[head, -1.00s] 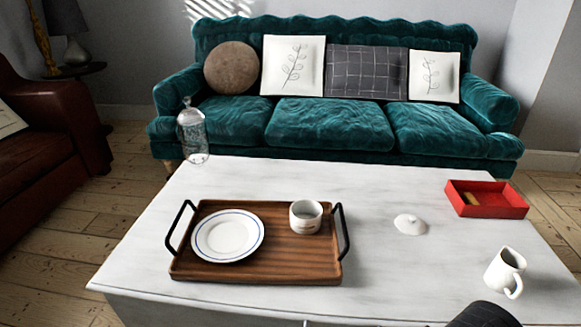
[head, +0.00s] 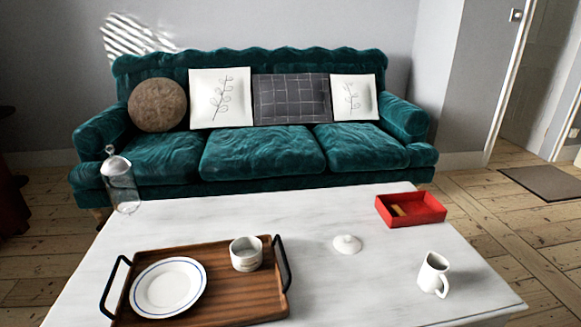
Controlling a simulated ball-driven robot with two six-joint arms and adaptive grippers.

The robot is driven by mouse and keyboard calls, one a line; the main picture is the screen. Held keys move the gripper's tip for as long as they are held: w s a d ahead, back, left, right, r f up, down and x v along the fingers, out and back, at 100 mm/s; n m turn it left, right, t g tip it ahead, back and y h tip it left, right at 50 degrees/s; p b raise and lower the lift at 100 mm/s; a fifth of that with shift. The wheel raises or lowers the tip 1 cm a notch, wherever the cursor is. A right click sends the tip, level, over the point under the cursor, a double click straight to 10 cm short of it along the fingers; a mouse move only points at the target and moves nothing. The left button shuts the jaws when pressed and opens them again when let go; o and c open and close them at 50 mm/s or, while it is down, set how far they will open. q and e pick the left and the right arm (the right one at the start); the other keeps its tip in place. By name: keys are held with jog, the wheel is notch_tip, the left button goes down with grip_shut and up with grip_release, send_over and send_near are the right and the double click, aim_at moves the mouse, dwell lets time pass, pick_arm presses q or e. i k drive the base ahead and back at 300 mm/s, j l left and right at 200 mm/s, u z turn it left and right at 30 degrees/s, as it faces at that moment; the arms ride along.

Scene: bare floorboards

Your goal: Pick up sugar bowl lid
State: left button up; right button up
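The sugar bowl lid (head: 347,244) is a small white dome with a knob. It lies by itself on the white table (head: 340,290), between the tray and the red box. A white cup-like bowl (head: 246,254) without a lid stands on the right part of the wooden tray; I cannot tell whether it is the sugar bowl. Neither of my grippers shows in the head view.
The wooden tray (head: 235,296) with black handles also holds a white plate (head: 168,287). A red box (head: 411,210) and a white jug (head: 433,275) stand at the right. A glass bottle (head: 121,187) is at the far left. The tabletop around the lid is clear.

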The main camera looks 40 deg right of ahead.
aim_at(346, 245)
jog(key=k+z, duration=0.1)
jog(key=z, duration=1.45)
